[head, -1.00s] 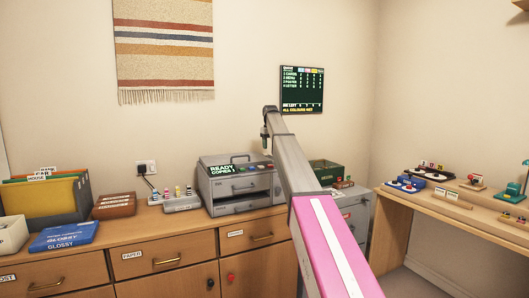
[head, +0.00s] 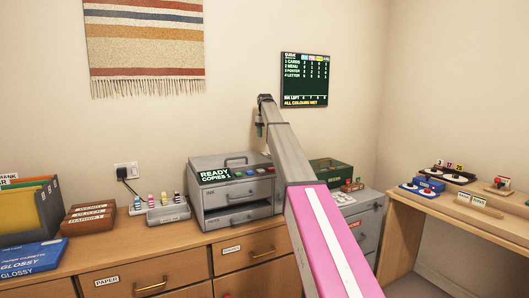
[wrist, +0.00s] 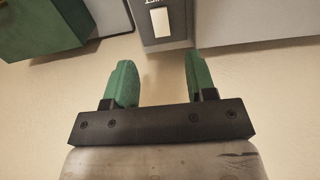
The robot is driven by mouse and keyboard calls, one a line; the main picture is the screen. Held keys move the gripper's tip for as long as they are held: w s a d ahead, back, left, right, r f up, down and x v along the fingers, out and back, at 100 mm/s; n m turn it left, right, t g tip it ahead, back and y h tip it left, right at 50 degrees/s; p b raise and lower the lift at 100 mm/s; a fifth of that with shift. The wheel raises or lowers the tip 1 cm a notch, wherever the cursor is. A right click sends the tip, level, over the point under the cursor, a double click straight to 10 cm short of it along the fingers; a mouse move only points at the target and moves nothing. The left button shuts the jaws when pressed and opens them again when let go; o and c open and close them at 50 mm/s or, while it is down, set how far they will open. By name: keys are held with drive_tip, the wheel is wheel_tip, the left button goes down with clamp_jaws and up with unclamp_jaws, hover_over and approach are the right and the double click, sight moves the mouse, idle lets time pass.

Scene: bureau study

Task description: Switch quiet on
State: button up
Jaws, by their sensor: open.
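The grey printer (head: 238,215) stands on the wooden cabinet, with a lit display (head: 216,175) reading "READY COPIES 1" and coloured buttons beside it. A small white switch (wrist: 160,22) on a grey panel shows at the top of the wrist view, its label cut off. I cannot tell whether it is the quiet switch or how it is set. My gripper (wrist: 157,82) is open and empty, its green fingers apart and below the switch in the wrist view. In the head view my gripper (head: 259,130) hangs above the printer, in front of the wall.
A green box (head: 331,173) stands right of the printer, and also shows in the wrist view (wrist: 35,25). A tray of small bottles (head: 168,212) and brown boxes (head: 89,219) are on the left. A wall screen (head: 304,80) hangs behind. A wooden desk (head: 450,212) is at right.

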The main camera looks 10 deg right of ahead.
sight(265, 154)
wheel_tip(265, 154, down, 10)
idle(0.4)
